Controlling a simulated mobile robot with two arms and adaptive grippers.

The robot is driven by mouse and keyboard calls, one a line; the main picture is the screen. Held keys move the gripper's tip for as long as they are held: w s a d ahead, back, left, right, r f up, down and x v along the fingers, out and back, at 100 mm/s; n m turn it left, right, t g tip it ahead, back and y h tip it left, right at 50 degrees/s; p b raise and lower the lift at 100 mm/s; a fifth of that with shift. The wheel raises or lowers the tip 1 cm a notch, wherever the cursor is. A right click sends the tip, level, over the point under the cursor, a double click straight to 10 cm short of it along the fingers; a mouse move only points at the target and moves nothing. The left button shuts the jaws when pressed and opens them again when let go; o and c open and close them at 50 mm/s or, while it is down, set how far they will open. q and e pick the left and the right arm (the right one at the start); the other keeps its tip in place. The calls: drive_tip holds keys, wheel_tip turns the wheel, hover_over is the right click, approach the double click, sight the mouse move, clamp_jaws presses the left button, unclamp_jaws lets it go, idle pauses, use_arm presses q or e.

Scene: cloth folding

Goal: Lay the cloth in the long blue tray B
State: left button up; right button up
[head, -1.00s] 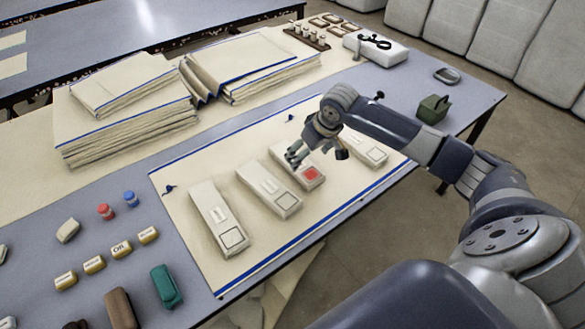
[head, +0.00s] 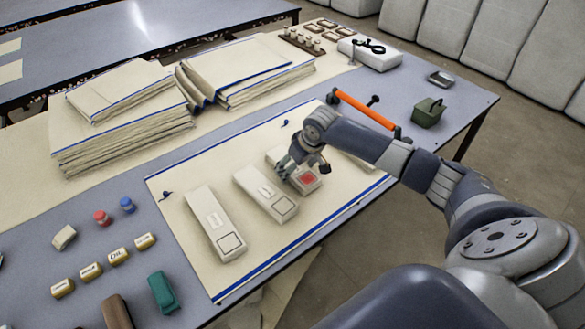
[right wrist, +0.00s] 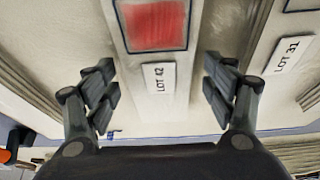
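A cream cloth (head: 178,211) with blue edges lies flat on the table, with several long pale blocks on it. One block (head: 305,180), with a red square and the label LOT 42, also shows in the right wrist view (right wrist: 158,112). My right gripper (head: 297,165) is low over this block. In the right wrist view its fingers (right wrist: 158,72) are spread, one each side of the block; contact is unclear. Other blocks lie to the left (head: 214,224) and (head: 265,193). Stacks of folded cream cloth (head: 120,125) stand behind. No long blue tray is recognisable. My left gripper is out of view.
An orange bar (head: 365,110) shows behind my right arm. A green box (head: 428,112), a dark grey tin (head: 441,78) and a white box (head: 370,54) stand toward the far right. Labelled yellow cylinders (head: 118,255) and a teal block (head: 163,291) lie at the left front.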

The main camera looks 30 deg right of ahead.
drive_tip(key=c, duration=0.8)
drive_tip(key=shift+c, duration=0.3)
drive_tip(key=shift+r, duration=0.55)
wheel_tip(320, 180, up, 3)
drive_tip(key=shift+w+f, duration=0.1)
drive_tip(key=shift+f, duration=0.1)
drive_tip(key=s+a, duration=0.2)
drive_tip(key=s, duration=0.2)
drive_tip(key=s+a, duration=0.3)
drive_tip(key=s, duration=0.1)
drive_tip(key=s+a+r, duration=0.1)
drive_tip(key=s+a, duration=0.2)
drive_tip(key=s, duration=0.2)
drive_tip(key=shift+r+b, duration=0.1)
drive_tip(key=shift+b, duration=0.25)
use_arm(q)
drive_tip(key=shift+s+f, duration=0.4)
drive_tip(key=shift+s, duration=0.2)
use_arm(e)
drive_tip(key=shift+s+a+r, duration=0.15)
drive_tip(key=shift+s+a, duration=0.1)
drive_tip(key=shift+s, duration=0.15)
